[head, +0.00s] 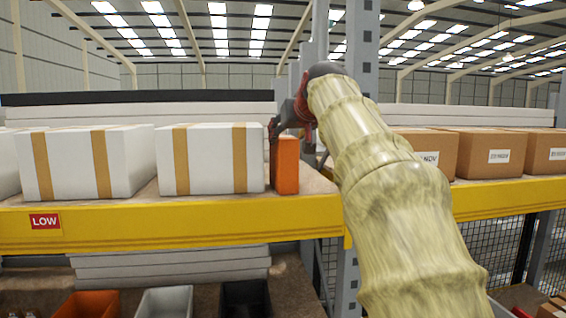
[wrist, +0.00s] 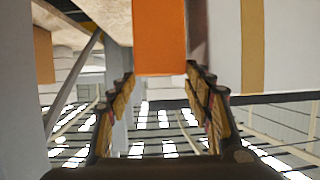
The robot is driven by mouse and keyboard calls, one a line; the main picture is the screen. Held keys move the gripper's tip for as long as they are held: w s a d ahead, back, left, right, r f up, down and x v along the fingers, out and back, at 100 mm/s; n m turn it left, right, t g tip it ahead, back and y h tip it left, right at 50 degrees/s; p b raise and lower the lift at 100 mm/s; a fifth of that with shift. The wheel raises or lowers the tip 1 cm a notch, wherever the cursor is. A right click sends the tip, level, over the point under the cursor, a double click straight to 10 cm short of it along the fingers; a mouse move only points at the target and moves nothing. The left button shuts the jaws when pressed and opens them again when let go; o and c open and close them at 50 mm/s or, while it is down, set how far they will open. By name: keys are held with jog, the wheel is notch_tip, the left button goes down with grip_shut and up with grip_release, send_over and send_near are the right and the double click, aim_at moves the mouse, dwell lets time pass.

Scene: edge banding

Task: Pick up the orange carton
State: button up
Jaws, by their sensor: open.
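The orange carton (head: 285,165) stands upright on the shelf in the head view, close to the right side of a white taped box. In the wrist view the orange carton (wrist: 160,38) fills the upper middle, its end reaching down between the fingertips. My gripper (head: 291,124) is at the top of the carton in the head view. In the wrist view my gripper (wrist: 161,80) is open, with one finger to each side of the carton. I cannot tell whether either finger touches it. My arm covers part of the shelf to the right.
White boxes with tan tape (head: 210,158) stand left of the carton, one very near. Brown boxes (head: 485,152) stand on the right. A yellow shelf beam (head: 150,226) runs along the front edge. A grey upright post (head: 347,285) is just right. Bins (head: 165,302) sit below.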

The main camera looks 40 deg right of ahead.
aim_at(285, 137)
jog(key=p+x, duration=0.1)
jog(key=x, duration=0.4)
jog(key=shift+a+f, duration=0.15)
jog(key=shift+c, duration=0.4)
grip_shut()
